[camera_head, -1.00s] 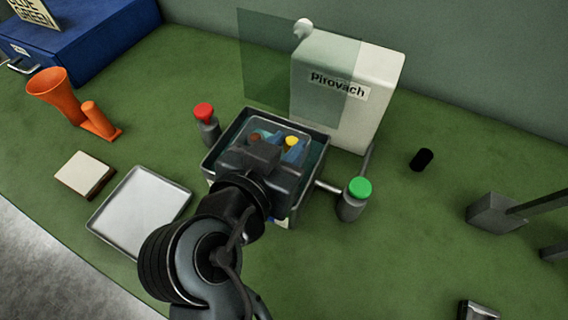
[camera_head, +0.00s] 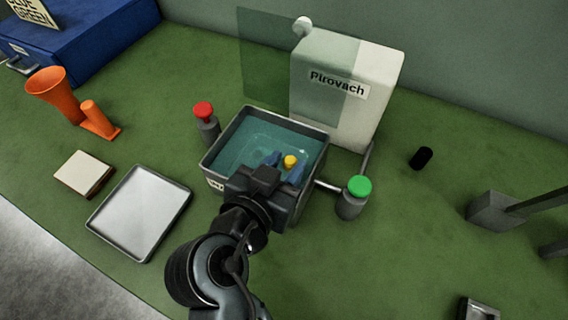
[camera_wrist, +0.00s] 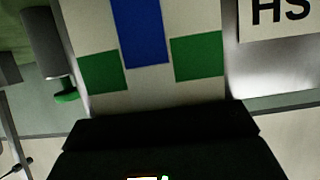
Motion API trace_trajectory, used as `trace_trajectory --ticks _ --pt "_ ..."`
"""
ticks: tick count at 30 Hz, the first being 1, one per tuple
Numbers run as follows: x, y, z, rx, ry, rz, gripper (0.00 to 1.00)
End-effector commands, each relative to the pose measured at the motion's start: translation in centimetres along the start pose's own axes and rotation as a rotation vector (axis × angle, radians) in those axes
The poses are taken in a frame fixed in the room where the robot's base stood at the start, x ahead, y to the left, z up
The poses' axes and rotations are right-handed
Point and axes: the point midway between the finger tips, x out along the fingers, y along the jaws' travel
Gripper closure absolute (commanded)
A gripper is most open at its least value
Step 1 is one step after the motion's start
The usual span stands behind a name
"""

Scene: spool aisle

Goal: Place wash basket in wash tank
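The wash tank (camera_head: 222,132) is a grey-rimmed box with teal liquid. A faint rectangular outline, apparently the wash basket (camera_head: 262,137), shows through the liquid inside the tank; its depth and lower part are unclear. My gripper (camera_head: 284,163) reaches over the tank's near side, with blue parts and a yellow piece at its end. Whether its fingers are closed on the basket cannot be seen. The wrist view shows a dark block below a white surface with blue and green patches, and no clear fingertips.
The white Pirovach unit (camera_head: 340,110) and a clear panel (camera_head: 265,60) stand behind the tank. A red-topped post (camera_head: 205,120) and a green-topped post (camera_head: 354,197) flank it. An empty tray (camera_head: 140,210), a pale block (camera_head: 84,172) and an orange funnel (camera_head: 55,92) lie left.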

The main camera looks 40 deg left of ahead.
Motion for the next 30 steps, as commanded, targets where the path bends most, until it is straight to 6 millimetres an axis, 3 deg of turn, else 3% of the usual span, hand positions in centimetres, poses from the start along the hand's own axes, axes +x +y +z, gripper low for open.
trace_trajectory --ticks 4,15,30 --pt "0.0 0.0 0.0 0.000 0.000 0.000 0.49" --pt "-0.5 0.0 -0.3 0.000 0.000 -0.001 0.48" --pt "-9.7 0.0 -0.2 0.000 0.000 -0.002 0.48"
